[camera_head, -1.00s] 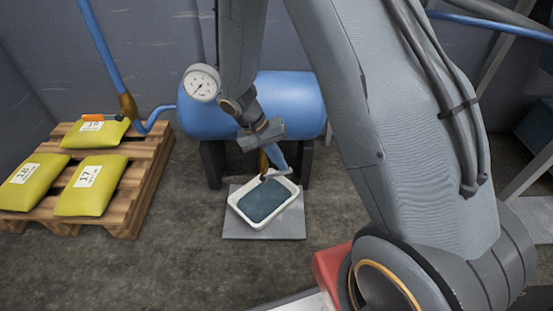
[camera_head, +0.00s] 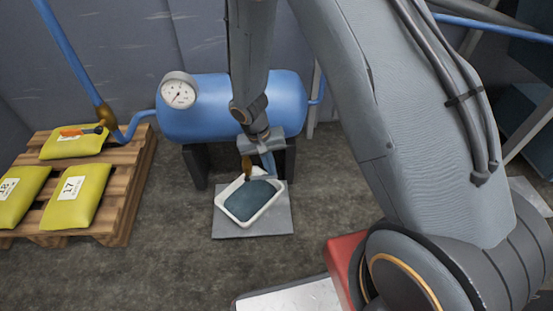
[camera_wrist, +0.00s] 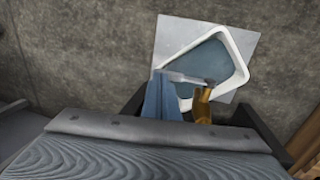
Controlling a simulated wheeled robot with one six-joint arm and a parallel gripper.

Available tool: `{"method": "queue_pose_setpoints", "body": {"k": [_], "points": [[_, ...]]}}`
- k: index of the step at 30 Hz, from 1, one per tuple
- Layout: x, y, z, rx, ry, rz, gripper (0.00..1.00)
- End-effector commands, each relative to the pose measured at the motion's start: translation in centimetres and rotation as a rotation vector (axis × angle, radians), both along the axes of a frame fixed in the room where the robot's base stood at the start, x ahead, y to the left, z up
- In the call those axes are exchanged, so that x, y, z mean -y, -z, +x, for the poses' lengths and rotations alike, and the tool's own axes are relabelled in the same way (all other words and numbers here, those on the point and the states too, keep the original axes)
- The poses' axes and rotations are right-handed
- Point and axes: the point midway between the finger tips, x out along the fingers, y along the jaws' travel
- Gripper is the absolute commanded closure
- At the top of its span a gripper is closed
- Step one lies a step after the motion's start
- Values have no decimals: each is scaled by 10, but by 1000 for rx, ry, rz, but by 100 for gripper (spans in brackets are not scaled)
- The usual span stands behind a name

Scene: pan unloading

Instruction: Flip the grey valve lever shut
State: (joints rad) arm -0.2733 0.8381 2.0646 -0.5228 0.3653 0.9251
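The brass valve (camera_wrist: 203,105) stands under the blue tank, above the pan. Its grey lever (camera_wrist: 188,78) sticks out sideways to the left of the valve in the wrist view. My gripper (camera_wrist: 162,76) has its two blue fingers close together, with the tips at the lever's outer end. I cannot tell whether they touch it. In the head view my gripper (camera_head: 268,168) points down just right of the brass valve (camera_head: 247,167), and the lever is hard to make out. The white pan (camera_head: 230,207) holds dark liquid below.
The pan sits on a grey plate (camera_head: 280,222). The blue tank (camera_head: 205,120) with a round gauge (camera_head: 179,91) stands on dark supports close behind my gripper. A wooden pallet (camera_head: 125,195) with yellow bags (camera_head: 76,195) is at left. The floor in front is clear.

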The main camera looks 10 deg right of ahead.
Motion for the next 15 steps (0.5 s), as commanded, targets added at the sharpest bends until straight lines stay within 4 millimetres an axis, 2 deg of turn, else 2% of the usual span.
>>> {"method": "queue_pose_setpoints", "body": {"k": [4,15], "points": [[5,7,-1,-3,1,-2,100],[9,8,-1,-4,7,-2,100]]}}
